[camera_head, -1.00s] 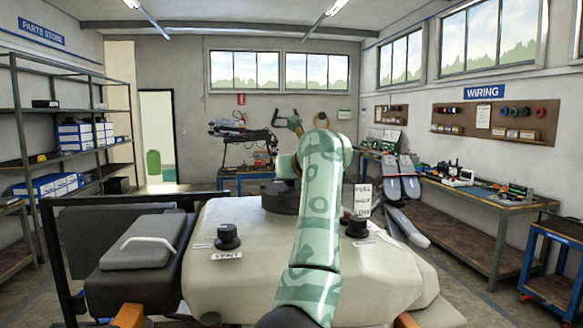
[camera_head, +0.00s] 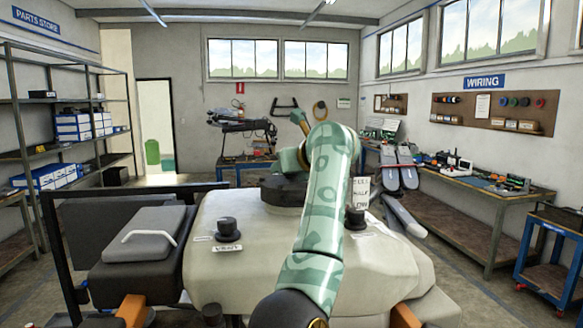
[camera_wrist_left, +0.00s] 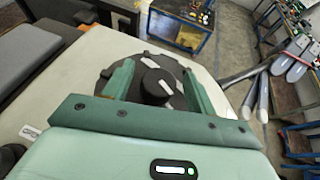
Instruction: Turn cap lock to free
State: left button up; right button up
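The black round cap (camera_head: 280,192) sits on top of the pale tank (camera_head: 240,268), partly behind my green arm in the head view. In the left wrist view the notched cap rim (camera_wrist_left: 112,84) surrounds a raised black centre knob (camera_wrist_left: 152,92) with white marks. My left gripper (camera_wrist_left: 158,70) is open, with one green finger on each side of the knob. Gaps show between the fingers and the knob. In the head view the gripper's tips are hidden near the cap. My right gripper is not in view.
A black knob (camera_head: 228,229) with a label is at the tank's left. Another black knob (camera_head: 356,218), beside a card (camera_head: 361,192), is at its right. A grey padded box (camera_head: 140,240) stands left of the tank. Benches and shelves line the walls.

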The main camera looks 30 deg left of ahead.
pick_arm(q)
jog(key=b+v, duration=0.1)
jog(key=v, duration=1.5)
jog(key=shift+b, duration=0.3)
jog(key=shift+d, duration=0.15)
